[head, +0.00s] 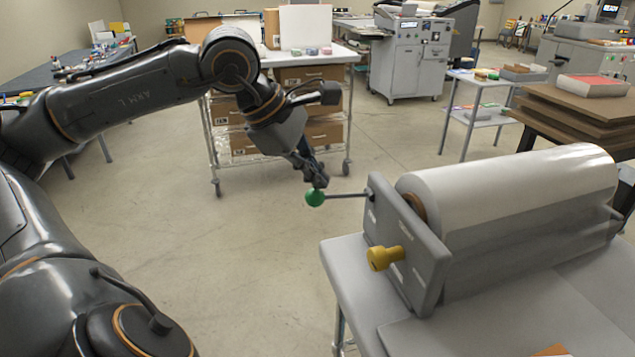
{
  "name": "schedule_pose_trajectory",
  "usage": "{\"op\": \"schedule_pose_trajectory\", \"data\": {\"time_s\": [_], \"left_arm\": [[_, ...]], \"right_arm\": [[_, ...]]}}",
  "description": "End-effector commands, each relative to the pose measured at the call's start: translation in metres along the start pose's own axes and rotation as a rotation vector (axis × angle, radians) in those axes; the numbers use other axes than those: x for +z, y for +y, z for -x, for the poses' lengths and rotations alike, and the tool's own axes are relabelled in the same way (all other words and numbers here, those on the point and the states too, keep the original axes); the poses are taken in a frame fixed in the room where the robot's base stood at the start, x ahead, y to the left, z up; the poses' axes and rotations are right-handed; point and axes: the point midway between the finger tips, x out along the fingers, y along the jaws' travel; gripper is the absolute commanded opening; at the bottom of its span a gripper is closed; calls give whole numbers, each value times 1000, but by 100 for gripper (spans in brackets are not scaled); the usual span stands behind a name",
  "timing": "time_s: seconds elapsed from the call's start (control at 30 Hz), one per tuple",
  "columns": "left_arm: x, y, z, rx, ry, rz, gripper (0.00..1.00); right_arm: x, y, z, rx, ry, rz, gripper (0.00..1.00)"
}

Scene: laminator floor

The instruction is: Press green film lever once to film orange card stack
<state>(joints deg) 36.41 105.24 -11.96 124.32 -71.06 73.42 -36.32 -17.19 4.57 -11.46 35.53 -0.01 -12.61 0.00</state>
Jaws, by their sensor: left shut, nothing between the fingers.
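The green film lever is a green ball knob (315,197) on a thin dark rod that sticks out to the left from the grey side plate of the film roller (540,190). My left gripper (319,183) is shut and points down, its fingertips at the top of the green knob. They look to be touching it, but I cannot be sure. A small piece of an orange card (552,350) shows at the bottom edge of the view; the rest of it is cut off. My right gripper is not in view.
A yellow knob (385,258) sits on the side plate below the lever. The grey table (352,285) holds the roller. A wheeled wire cart (211,140) with boxes stands behind my left arm. The floor left of the table is clear.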

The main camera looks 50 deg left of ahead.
Motion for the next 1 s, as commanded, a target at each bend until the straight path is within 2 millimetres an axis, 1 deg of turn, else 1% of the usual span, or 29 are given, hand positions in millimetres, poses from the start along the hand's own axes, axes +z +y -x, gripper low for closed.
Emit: {"op": "schedule_pose_trajectory", "data": {"time_s": [0.5, 1.0], "left_arm": [[-2, -3, -4, -2, 0, 0, 0], [-3, -3, -4, -2, 0, 0, 0]], "right_arm": [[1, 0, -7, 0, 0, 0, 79], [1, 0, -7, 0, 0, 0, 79]]}}
